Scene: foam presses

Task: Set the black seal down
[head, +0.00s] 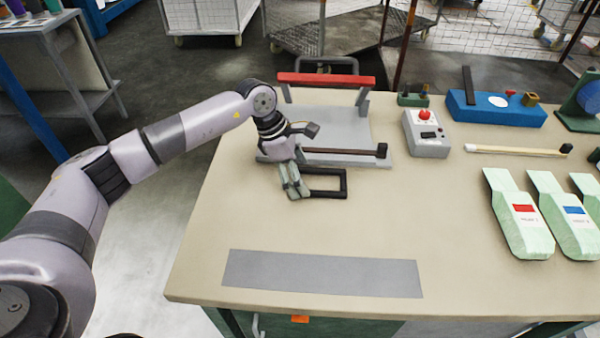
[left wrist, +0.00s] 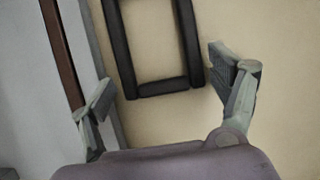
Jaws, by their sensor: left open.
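The black seal (head: 345,184) is a rectangular black frame with an open middle. It lies flat on the beige table top, just in front of the grey press plate. In the left wrist view its near bar (left wrist: 163,88) runs across and its far end is cut off. My left gripper (head: 294,190) is at the seal's left end and hides part of it in the head view. In the left wrist view the gripper's fingers (left wrist: 165,80) are spread wide, with the seal's near end between them and gaps on both sides. My right gripper is not in view.
The press (head: 352,128) with a red bar (head: 326,79) stands behind the seal. A grey control box (head: 426,135) with a red button is to its right. Pale green pouches (head: 517,225) lie at the right. A grey strip (head: 320,274) lies near the front edge.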

